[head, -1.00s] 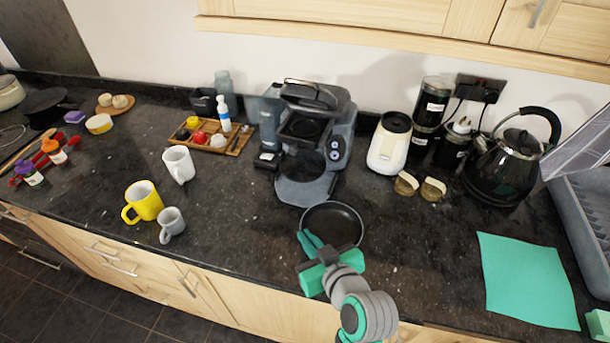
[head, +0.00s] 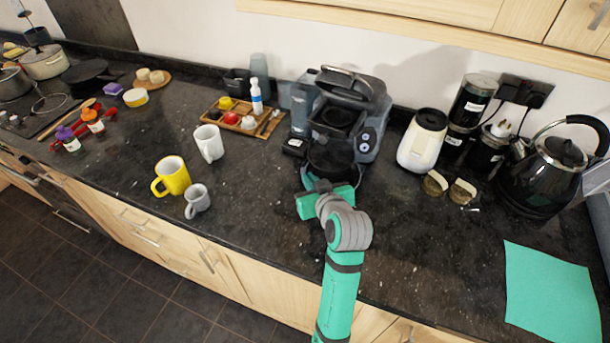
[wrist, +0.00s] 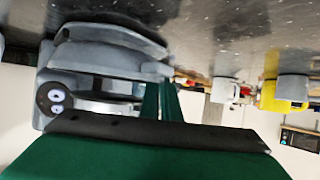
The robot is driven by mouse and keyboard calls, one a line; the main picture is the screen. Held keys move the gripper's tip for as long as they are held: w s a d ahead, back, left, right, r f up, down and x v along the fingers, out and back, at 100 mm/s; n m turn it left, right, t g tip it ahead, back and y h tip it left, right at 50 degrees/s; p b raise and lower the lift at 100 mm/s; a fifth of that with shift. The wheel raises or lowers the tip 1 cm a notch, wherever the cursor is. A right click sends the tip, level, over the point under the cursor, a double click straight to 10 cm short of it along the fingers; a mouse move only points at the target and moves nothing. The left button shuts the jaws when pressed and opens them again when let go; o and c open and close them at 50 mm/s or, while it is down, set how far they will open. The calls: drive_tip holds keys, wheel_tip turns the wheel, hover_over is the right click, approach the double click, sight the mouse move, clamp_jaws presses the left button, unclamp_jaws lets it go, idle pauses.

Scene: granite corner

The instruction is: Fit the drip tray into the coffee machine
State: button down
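The coffee machine (head: 368,135) stands against the back wall, dark grey with its top lid raised. The drip tray (head: 331,158), a dark round shallow dish, is at the machine's front, over its base and below the brewing part. My gripper (head: 309,180) is at the tray's near left rim, its green fingers close together and apparently shut on that rim. In the wrist view the machine (wrist: 105,60) appears upside down at the left, beside my fingers (wrist: 160,102). The contact at the rim is mostly hidden, and I cannot tell whether the tray is seated.
A wooden tray (head: 262,131) with small items stands left of the machine. A white mug (head: 209,143), yellow mug (head: 172,177) and grey cup (head: 197,201) stand further left. A white canister (head: 422,142) and kettle (head: 545,175) are right. The front counter is mostly clear.

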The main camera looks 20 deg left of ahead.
drive_tip(key=x, duration=0.3)
drive_tip(key=shift+w+a+r, duration=0.1)
drive_tip(key=shift+a+r, duration=0.05)
drive_tip(key=shift+a, duration=0.05)
drive_tip(key=shift+f, duration=0.25)
drive_tip(key=c, duration=2)
unclamp_jaws()
drive_tip(key=shift+f, duration=0.15)
